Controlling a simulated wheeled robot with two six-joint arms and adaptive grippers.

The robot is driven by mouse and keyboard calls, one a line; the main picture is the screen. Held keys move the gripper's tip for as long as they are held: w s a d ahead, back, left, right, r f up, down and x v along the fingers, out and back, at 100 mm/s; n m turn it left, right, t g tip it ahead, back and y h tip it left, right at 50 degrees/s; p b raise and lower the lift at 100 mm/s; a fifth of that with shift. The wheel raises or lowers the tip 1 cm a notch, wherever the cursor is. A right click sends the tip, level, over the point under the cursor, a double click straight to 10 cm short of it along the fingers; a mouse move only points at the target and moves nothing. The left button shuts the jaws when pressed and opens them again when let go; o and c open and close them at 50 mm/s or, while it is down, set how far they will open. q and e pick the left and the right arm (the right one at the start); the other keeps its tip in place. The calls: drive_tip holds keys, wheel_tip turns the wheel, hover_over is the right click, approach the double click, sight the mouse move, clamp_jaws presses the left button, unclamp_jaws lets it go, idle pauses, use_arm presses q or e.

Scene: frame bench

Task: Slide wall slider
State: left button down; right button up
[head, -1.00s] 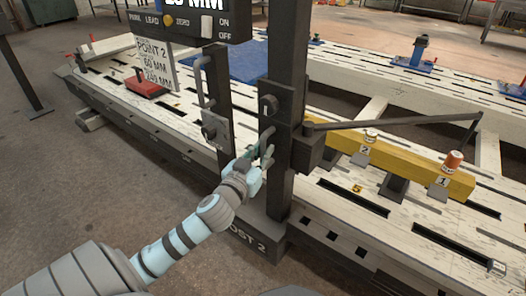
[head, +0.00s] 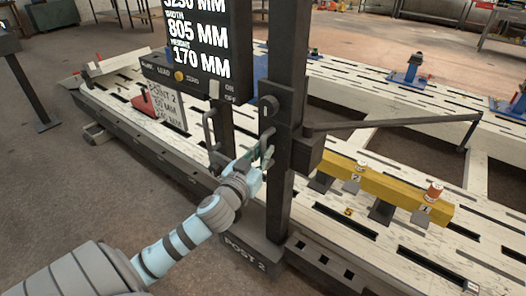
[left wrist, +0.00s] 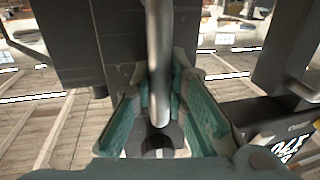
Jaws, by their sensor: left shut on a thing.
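The slider (head: 286,118) is a dark block with a round knob, fitted around the upright dark post (head: 288,45) whose foot reads POST 2. Its bar handle (head: 267,142) faces me. My left gripper (head: 256,158) is shut on this handle. In the left wrist view the grey metal handle (left wrist: 159,60) runs between the teal-padded fingers (left wrist: 160,110). A dark pointer arm (head: 400,122) reaches right from the slider over the bench. The display (head: 200,50) on a shorter post reads 805 MM for width and 170 MM for height. My right gripper is out of view.
The slotted pale bench (head: 355,240) stretches behind the post. A yellow beam (head: 385,192) with numbered marks 1 and 2 lies on it, below the pointer arm. A second handle (head: 211,135) stands left of my gripper. Bare floor (head: 60,195) lies at left.

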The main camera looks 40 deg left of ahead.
use_arm(q)
drive_tip(key=c, duration=1.6)
unclamp_jaws()
drive_tip(key=shift+o, duration=0.2)
drive_tip(key=shift+s+f, duration=0.1)
drive_tip(key=v, duration=1.2)
drive_tip(key=shift+a, duration=0.1)
